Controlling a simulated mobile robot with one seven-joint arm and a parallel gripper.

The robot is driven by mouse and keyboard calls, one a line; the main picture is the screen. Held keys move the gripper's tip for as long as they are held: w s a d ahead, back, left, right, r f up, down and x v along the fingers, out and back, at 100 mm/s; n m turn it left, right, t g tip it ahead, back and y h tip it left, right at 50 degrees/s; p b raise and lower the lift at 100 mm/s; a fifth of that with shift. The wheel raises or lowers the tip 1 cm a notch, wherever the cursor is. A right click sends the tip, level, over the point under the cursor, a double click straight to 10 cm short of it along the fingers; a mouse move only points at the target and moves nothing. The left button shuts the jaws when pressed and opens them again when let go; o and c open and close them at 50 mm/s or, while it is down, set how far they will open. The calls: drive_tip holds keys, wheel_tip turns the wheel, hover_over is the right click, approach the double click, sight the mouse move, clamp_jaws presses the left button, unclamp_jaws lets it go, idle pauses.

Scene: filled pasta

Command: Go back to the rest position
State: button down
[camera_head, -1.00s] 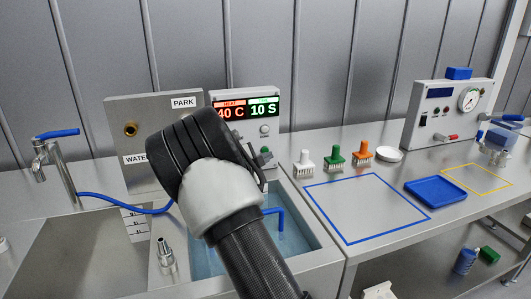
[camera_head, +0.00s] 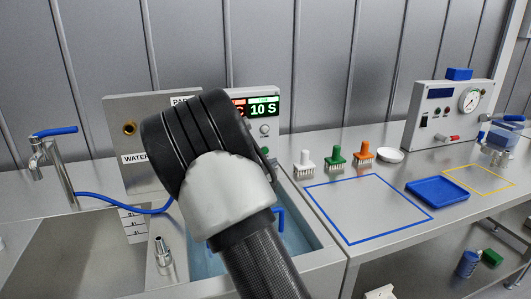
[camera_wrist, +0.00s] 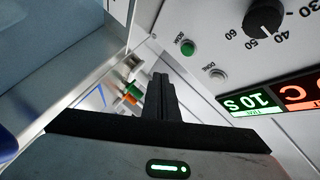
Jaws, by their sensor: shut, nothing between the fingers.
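My gripper (camera_wrist: 160,97) shows in the wrist view with its fingers together and nothing between them. In the head view my arm's dark and white wrist part hides the gripper; it stands in front of the water bath (camera_head: 318,236) and the control box (camera_head: 264,153). In the wrist view the control box face, with a black dial (camera_wrist: 265,18), a green button (camera_wrist: 188,47) and lit displays (camera_wrist: 250,103), is close to the right of the fingers.
A steel panel (camera_head: 125,112) and tap (camera_head: 50,165) with a blue hose stand left. White, green and orange brushes (camera_head: 334,157), a white dish (camera_head: 390,156), a blue tray (camera_head: 436,191) and a gauge box (camera_head: 447,112) are on the right bench. The blue-outlined area (camera_head: 367,208) is empty.

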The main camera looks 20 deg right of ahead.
drive_tip(key=s+a+r+n+y, duration=1)
drive_tip(key=s+a+n+y, duration=0.15)
drive_tip(key=s+a, duration=0.25)
drive_tip(key=s+d+f+n+g+p, duration=0.15)
drive_tip(key=s+n+g, duration=0.55)
drive_tip(key=s, duration=2.1)
wheel_tip(320, 180, up, 22)
drive_tip(key=n+t+p, duration=0.1)
drive_tip(key=n+p, duration=0.1)
drive_tip(key=p, duration=2)
drive_tip(key=shift+w+a+t+h, duration=0.25)
drive_tip(key=shift+t+h, duration=0.05)
drive_tip(key=shift+h, duration=0.15)
